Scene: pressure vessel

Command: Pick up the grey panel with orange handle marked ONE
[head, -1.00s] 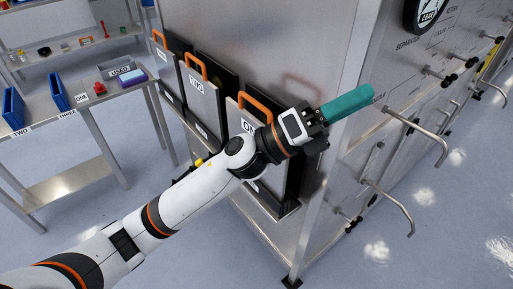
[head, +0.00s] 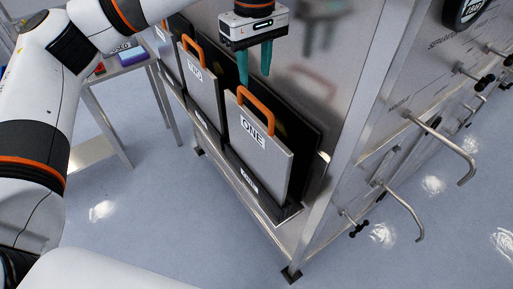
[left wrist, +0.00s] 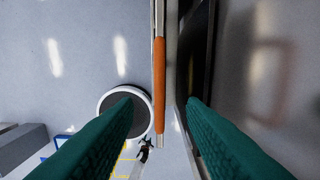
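The grey panel marked ONE (head: 257,150) stands upright in a dark slot on the side rack, with its orange handle (head: 255,108) on top. My left gripper (head: 255,75) points down just above the handle, its two teal fingers apart. In the left wrist view the orange handle (left wrist: 159,80) runs lengthwise between the open fingers (left wrist: 160,118), and the fingers are not closed on it. The right gripper does not show in either view.
A panel marked TWO (head: 198,82) with an orange handle stands in the rack to the left. The metal cabinet wall (head: 345,60) is close on the right, with bent pipe handles (head: 445,145) on its front. A table (head: 120,70) stands at the back left.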

